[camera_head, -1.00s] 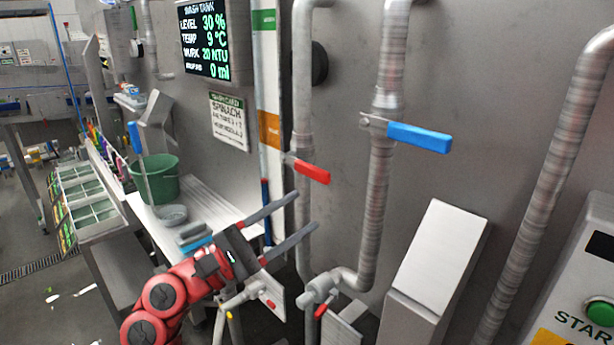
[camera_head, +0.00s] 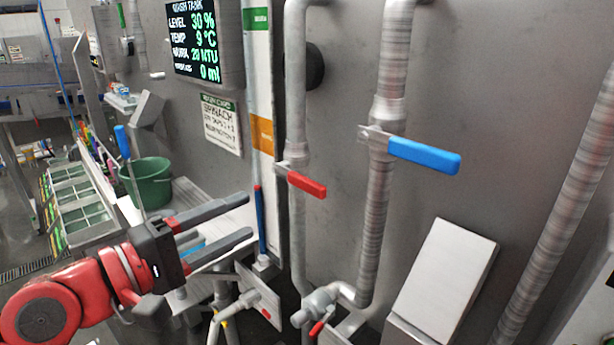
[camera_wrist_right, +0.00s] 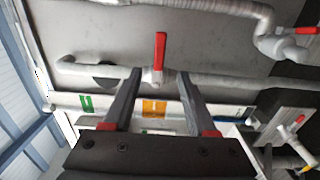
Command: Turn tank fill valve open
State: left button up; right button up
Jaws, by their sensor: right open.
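A red lever handle (camera_head: 307,184) sits on a vertical grey pipe on the tank wall. It points to the right, across the pipe. A blue lever handle (camera_head: 424,156) sits on a thicker pipe further right, also crosswise. I cannot tell by a label which one is the tank fill valve. My right gripper (camera_head: 248,216) is open and empty, its fingers pointing right toward the red handle's pipe, apart from it. In the right wrist view the red handle (camera_wrist_right: 160,52) stands beyond and between the open fingertips (camera_wrist_right: 158,75). My left gripper is not in view.
A screen (camera_head: 194,40) on the wall reads level 30 %. A green bucket (camera_head: 150,183) stands on the bench at left. A lower pipe with a small red-handled valve (camera_head: 317,328) lies below. A white-topped slanted box (camera_head: 445,280) is at right.

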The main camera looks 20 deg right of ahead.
aim_at(305, 188)
jog(key=p+x, duration=0.5)
jog(key=x, duration=0.8)
jog(key=shift+s+r+p, duration=0.1)
jog(key=shift+p, duration=0.2)
jog(key=shift+w+d, duration=0.25)
jog(key=shift+d, duration=0.35)
grip_shut()
jog(key=shift+f, duration=0.2)
